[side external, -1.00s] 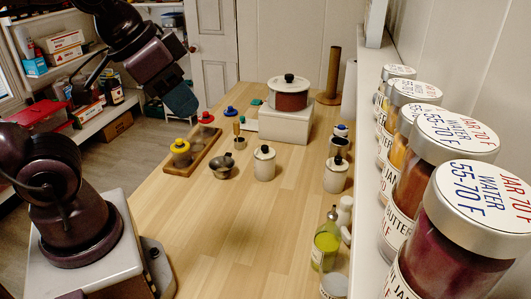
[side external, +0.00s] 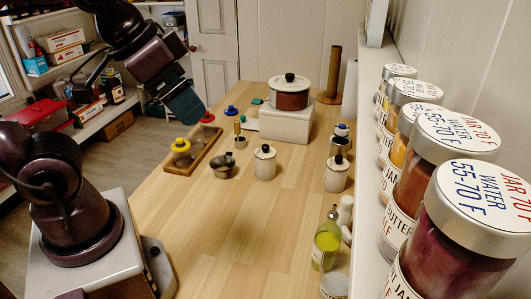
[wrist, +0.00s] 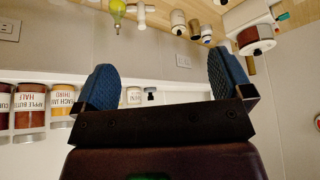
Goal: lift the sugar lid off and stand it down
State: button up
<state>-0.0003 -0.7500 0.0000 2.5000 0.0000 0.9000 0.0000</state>
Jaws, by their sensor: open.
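Two cream canisters with pale lids and black knobs stand upright on the wooden counter: one near the middle (side external: 265,165), one to its right (side external: 336,177). Both lids are on. No label is readable, so I cannot tell which holds sugar. A dark red pot (side external: 291,100) with a white, black-knobbed lid sits on a white box at the back. My gripper (side external: 188,112) is raised at the counter's left, apart from the canisters. In the wrist view its blue-grey fingers (wrist: 164,80) are spread wide with nothing between them.
A wooden tray (side external: 205,152) with yellow and red knobbed pieces is at the counter's left edge. A metal bowl (side external: 222,166) stands beside the middle canister. A green bottle (side external: 326,240) is front right. Shelf jars (side external: 455,215) line the right. The front-middle counter (side external: 235,235) is clear.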

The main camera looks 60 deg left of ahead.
jog(key=m+g, duration=0.6)
jog(key=m, duration=1.1)
send_over(266, 145)
jog(key=f, duration=2.2)
jog(key=shift+s, duration=0.3)
jog(key=shift+w+f, duration=0.2)
jog(key=shift+f, duration=2.55)
